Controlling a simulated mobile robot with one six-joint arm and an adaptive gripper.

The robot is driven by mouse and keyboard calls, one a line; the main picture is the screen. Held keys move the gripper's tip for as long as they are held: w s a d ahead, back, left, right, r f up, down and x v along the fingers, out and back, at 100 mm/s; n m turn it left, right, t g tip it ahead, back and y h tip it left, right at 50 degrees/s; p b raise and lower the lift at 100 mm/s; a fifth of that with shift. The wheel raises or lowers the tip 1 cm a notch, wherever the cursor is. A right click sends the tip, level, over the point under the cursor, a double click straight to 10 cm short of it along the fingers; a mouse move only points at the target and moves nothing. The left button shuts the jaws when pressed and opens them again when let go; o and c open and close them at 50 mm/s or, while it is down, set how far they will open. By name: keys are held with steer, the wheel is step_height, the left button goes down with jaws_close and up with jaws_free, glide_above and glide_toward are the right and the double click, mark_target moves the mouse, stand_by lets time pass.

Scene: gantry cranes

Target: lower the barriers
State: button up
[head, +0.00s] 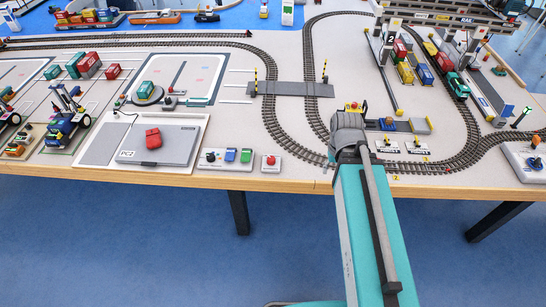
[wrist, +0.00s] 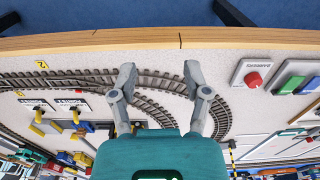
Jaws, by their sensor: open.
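Two black-and-yellow striped barriers, the left one (head: 256,80) and the right one (head: 325,73), stand upright at the grey level crossing (head: 290,89) over the tracks. A small white box with a red button (head: 271,160) sits near the table's front edge. The red button (wrist: 253,79) shows at the right in the wrist view, on a box whose label seems to read BARRIERS. My gripper (wrist: 158,76) is open and empty above the curved track, to one side of that box.
A control box with blue and green switches (head: 231,156) stands just left of the red-button box. A grey pad with a red object (head: 153,138) lies farther left. Curved track (head: 318,155) runs close by. The wooden table edge (head: 200,181) is in front.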

steer(key=shift+o, duration=0.7)
steer(key=shift+w, duration=0.1)
step_height(320, 180, up, 3)
steer(key=n+p, duration=0.3)
steer(key=n, duration=1.5)
glide_above(271, 158)
steer(key=shift+f, duration=0.2)
steer(key=shift+f+b, duration=0.15)
steer(key=shift+b, duration=0.15)
step_height(271, 158, down, 14)
steer(key=b, duration=1.3)
steer(key=shift+r, duration=0.25)
steer(key=shift+b, duration=0.3)
jaws_close()
